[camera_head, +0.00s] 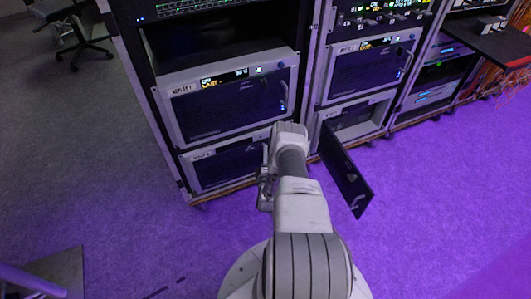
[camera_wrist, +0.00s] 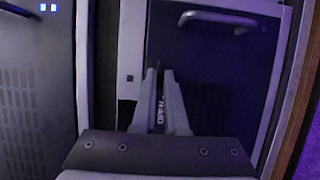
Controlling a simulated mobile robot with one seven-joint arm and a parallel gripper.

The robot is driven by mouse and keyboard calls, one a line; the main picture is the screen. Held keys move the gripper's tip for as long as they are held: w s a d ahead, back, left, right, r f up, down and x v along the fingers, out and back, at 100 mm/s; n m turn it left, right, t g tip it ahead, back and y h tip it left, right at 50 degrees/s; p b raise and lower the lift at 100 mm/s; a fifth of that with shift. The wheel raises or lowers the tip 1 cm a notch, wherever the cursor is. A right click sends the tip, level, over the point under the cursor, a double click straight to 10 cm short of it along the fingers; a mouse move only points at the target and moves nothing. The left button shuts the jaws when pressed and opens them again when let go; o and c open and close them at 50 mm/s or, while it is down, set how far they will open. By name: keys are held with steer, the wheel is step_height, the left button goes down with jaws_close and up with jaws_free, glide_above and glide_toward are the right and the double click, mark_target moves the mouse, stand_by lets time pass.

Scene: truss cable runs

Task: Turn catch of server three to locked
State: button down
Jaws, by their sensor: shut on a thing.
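The lower left server (camera_head: 232,165) has a dark front panel in a pale frame, partly hidden by my arm. The same dark panel (camera_wrist: 215,60) fills the middle of the wrist view, turned sideways, with a metal handle (camera_wrist: 222,20) at the top. My gripper (camera_wrist: 162,80) reaches the label end of this panel, its fingers close together. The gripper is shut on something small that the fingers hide. I cannot make out the catch or its angle.
Another server (camera_head: 228,98) sits directly above in the same rack. To the right, a lower bay has its dark door (camera_head: 343,170) swung open, jutting out beside my arm. The purple-lit floor (camera_head: 440,210) on the right is clear. A chair (camera_head: 75,30) stands far left.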

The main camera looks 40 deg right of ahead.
steer(key=shift+r+m, duration=0.15)
steer(key=shift+m, duration=0.15)
steer(key=m+y, duration=0.2)
steer(key=m, duration=0.2)
steer(key=m+g+y+p, duration=0.1)
steer(key=m+y, duration=0.2)
steer(key=m, duration=0.1)
steer(key=d+m+y, duration=0.1)
steer(key=m+y, duration=0.1)
steer(key=m, duration=0.2)
steer(key=shift+r+m, duration=0.35)
steer(key=shift+m, duration=0.05)
stand_by(0.3)
steer(key=shift+y, duration=0.3)
stand_by(0.3)
steer(key=c, duration=1)
jaws_free()
steer(key=shift+o, duration=0.2)
steer(key=shift+s+g, duration=0.1)
steer(key=shift+g, duration=0.2)
